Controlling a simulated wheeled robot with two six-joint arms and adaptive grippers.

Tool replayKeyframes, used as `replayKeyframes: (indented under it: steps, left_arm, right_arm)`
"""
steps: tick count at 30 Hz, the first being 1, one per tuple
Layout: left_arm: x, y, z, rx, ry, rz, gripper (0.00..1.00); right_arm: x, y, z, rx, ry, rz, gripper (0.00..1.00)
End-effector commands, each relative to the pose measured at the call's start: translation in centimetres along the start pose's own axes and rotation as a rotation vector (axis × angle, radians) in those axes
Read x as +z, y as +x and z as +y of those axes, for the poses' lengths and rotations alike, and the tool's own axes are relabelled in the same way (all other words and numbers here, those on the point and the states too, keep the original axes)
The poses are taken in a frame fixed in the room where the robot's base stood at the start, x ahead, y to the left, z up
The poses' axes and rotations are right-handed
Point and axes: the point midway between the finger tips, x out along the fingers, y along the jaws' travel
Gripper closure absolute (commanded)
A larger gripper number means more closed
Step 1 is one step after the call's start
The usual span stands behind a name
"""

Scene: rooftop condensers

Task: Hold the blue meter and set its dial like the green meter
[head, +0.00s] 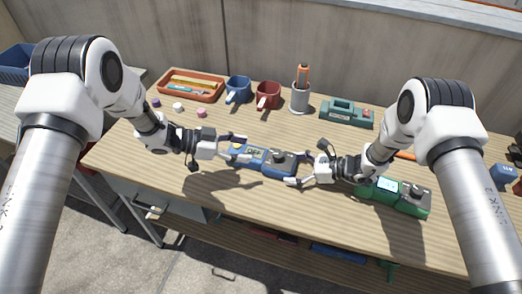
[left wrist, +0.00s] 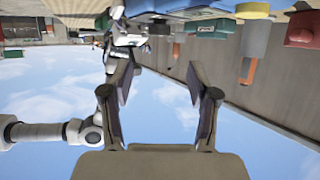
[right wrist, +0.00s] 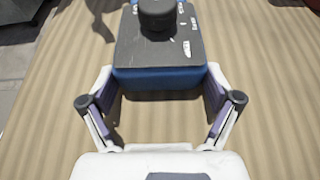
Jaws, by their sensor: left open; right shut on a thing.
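The blue meter (head: 250,152) lies on the wooden table between my two grippers, its display toward the left and its dark dial panel toward the right. My right gripper (head: 298,170) is shut on its right end. The right wrist view shows the fingers on both sides of the blue body (right wrist: 160,78), with the black dial (right wrist: 157,14) beyond; its pointer setting is unclear. My left gripper (head: 234,148) is open at the meter's left end. The green meter (head: 375,192) lies to the right, partly behind my right arm, with a lit display and a dark dial too small to read.
Behind are an orange tray (head: 178,92), a blue mug (head: 238,90), a red mug (head: 267,95), a grey holder (head: 300,97) and a teal case (head: 347,113). Small pieces lie at the left. A blue block (head: 503,173) stands far right. The table's front strip is clear.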

Motion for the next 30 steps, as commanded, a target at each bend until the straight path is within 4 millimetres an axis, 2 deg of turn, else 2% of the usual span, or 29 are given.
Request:
replayKeyframes:
  steps: [1,5,14,17,24,28,30]
  left_arm:
    - [0.0,-0.7,0.0,-0.002,-0.002,0.001,0.40]
    - [0.0,-1.5,0.0,0.001,0.001,0.000,0.40]
    - [0.0,-1.5,0.0,0.000,0.020,0.002,0.40]
    - [-0.2,-1.5,-0.2,-0.061,0.029,0.038,0.40]
    - [0.2,-0.9,2.8,-0.314,-0.111,0.046,0.40]
    - [0.4,-0.9,4.8,-0.374,-0.170,0.000,0.40]
    - [-0.2,-0.3,4.9,-0.364,-0.152,-0.004,0.40]
  right_arm:
    - [-0.1,0.0,0.1,0.002,0.001,0.002,0.68]
    - [-0.1,0.0,0.1,0.002,0.001,0.002,0.68]
    - [-0.1,0.0,0.1,0.002,0.001,0.002,0.68]
    - [-0.1,0.0,0.1,0.002,0.001,0.002,0.68]
    - [-0.1,0.0,0.1,0.002,0.001,0.002,0.68]
    - [-0.1,0.0,0.1,0.002,0.001,0.002,0.68]
    - [-0.1,0.0,0.1,0.002,0.001,0.002,0.68]
